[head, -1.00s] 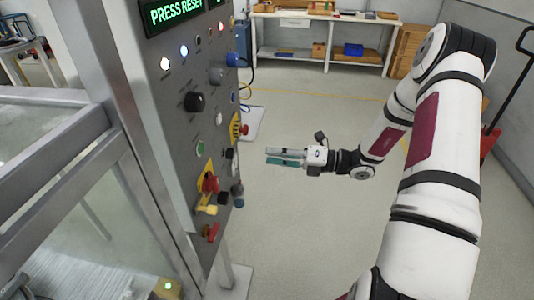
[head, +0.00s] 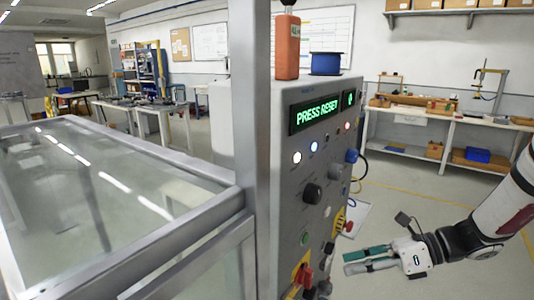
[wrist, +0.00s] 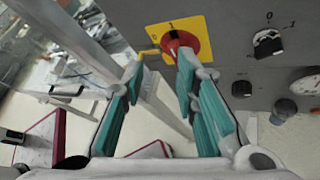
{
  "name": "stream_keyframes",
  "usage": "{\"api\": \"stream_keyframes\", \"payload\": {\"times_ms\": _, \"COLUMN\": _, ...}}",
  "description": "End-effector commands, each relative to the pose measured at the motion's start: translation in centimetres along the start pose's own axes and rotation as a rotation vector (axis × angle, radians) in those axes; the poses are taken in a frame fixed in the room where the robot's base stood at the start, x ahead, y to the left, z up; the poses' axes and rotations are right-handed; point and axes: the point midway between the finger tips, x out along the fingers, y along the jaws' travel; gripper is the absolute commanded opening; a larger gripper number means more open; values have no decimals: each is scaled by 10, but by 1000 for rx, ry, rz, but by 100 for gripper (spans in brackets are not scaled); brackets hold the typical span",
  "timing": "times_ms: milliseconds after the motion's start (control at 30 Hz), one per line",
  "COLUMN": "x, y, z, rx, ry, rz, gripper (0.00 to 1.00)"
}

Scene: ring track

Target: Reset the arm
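My gripper (head: 368,262) shows at the lower right in the head view, its teal-padded fingers pointing left toward the grey control panel (head: 322,170). In the wrist view my gripper (wrist: 160,72) has its two fingers spread, with nothing held between them. A red knob (wrist: 180,43) on a yellow plate (wrist: 196,28) shows just beyond the fingertips; I cannot tell if a finger touches it. A red knob on yellow (head: 305,275) also shows low on the panel in the head view. The panel display (head: 317,115) reads "PRESS RESET".
A glass-topped metal enclosure (head: 110,190) fills the left, with a metal post (head: 249,120) beside the panel. A black rotary knob (wrist: 267,42) shows right of the red one. A workbench (head: 440,140) stands at the back right. Floor is clear between.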

Motion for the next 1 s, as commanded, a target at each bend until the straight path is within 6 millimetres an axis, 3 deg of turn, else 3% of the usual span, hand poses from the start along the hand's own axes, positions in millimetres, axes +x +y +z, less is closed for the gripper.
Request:
{"api": "stream_keyframes", "payload": {"times_ms": 200, "x": 6, "y": 66, "z": 10, "rx": -433, "ry": 312, "rz": 62, "gripper": 28}}
{"api": "stream_keyframes", "payload": {"times_ms": 500, "x": -10, "y": 139, "z": 9, "rx": -1030, "ry": 690, "rz": 181, "gripper": 28}}
{"api": "stream_keyframes", "payload": {"times_ms": 800, "x": -44, "y": 192, "z": 9, "rx": -1620, "ry": 1037, "rz": 319, "gripper": 28}}
{"api": "stream_keyframes", "payload": {"times_ms": 1000, "x": -68, "y": 214, "z": 10, "rx": -1955, "ry": 1240, "rz": 403, "gripper": 28}}
